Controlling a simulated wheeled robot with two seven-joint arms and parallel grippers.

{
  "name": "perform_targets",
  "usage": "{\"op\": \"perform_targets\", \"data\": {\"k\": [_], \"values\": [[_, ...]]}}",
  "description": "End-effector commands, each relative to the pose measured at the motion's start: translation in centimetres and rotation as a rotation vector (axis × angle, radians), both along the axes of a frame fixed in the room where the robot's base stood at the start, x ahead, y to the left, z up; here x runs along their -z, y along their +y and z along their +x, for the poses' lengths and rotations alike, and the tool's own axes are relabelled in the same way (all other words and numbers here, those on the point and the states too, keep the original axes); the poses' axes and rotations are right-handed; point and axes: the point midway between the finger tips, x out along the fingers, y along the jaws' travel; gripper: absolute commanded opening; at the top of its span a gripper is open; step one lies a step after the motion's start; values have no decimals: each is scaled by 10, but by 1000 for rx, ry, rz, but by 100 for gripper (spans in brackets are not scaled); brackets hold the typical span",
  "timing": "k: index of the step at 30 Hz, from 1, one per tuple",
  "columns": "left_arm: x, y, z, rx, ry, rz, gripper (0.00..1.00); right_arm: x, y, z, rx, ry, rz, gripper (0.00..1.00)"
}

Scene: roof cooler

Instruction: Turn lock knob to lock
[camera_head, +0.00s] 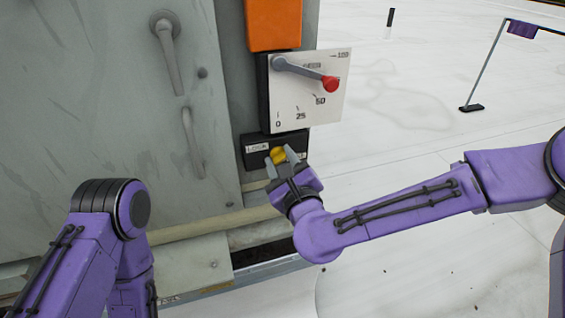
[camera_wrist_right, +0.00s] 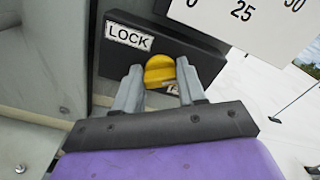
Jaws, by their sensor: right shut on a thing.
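The yellow lock knob (camera_head: 277,155) sits on a black lock plate (camera_head: 257,149) low on the cabinet's right side. In the right wrist view the knob (camera_wrist_right: 160,70) lies between the two grey fingers, and a white LOCK label (camera_wrist_right: 129,36) is to its upper left. My right gripper (camera_head: 283,160) is shut on the knob; it also shows in the right wrist view (camera_wrist_right: 161,84). A second label at the knob's lower right is mostly hidden by a finger. My left arm shows at the lower left, but its gripper is out of view.
Above the lock plate is a white dial plate (camera_head: 312,92) with a grey lever ending in a red knob (camera_head: 330,83). An orange box (camera_head: 273,24) is above that. Cabinet handles (camera_head: 168,55) are on the left. Open pale floor lies to the right.

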Motion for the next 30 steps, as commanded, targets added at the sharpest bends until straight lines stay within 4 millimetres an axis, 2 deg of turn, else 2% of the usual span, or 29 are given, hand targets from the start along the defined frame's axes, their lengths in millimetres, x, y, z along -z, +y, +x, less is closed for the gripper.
{"op": "perform_targets", "data": {"k": [21,30], "values": [[7,0,0,0,0,0,0,3,2,-1,-1,-209,-643,10],[6,0,0,0,0,0,0,4,3,-1,-2,-279,-860,10]]}}
